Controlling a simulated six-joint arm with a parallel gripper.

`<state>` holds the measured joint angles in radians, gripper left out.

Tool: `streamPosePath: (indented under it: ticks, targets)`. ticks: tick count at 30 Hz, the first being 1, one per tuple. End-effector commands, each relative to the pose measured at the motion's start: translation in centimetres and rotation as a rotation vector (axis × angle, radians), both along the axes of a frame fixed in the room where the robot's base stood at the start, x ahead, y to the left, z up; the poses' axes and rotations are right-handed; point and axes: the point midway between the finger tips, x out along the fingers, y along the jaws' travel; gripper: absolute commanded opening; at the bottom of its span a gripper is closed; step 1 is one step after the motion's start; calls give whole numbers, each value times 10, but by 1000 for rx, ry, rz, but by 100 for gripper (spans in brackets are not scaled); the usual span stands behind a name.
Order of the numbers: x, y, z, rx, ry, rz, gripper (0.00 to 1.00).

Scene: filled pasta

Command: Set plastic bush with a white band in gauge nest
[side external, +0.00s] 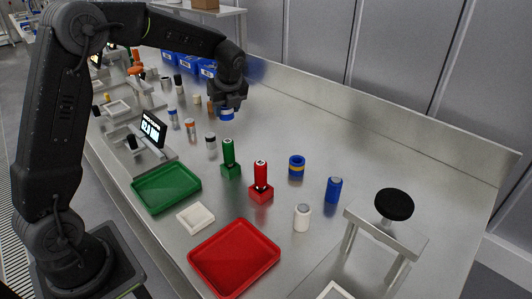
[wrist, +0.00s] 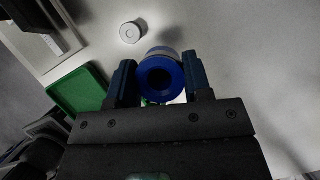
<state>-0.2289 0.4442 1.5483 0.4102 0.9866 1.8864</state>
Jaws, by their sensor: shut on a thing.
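My gripper (side external: 227,101) is shut on a blue plastic bush with a white band (side external: 227,115) and holds it above the bench. In the wrist view the blue bush (wrist: 161,76) sits between the two fingers of my gripper (wrist: 160,88), its round bore facing the camera. The pale band shows only at its far edge. A gauge station with a lit display (side external: 153,130) stands on the bench, to the left of and below the gripper in the side view. I cannot make out the nest itself clearly.
A green tray (side external: 167,188), a small white tray (side external: 195,217) and a red tray (side external: 234,260) lie along the front. A green post (side external: 228,152), a red post (side external: 261,175) and a blue ring with a yellow band (side external: 297,167) stand nearby. The right rear bench is clear.

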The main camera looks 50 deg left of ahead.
Motion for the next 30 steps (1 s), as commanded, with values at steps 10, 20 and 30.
streamPosePath:
  ticks: [10, 20, 30]
  targets:
    - [-1, 2, 0, 0, 0, -29, 21]
    - [16, -24, -19, 0, 4, -34, 21]
    - [57, -85, -63, 0, 2, -32, 21]
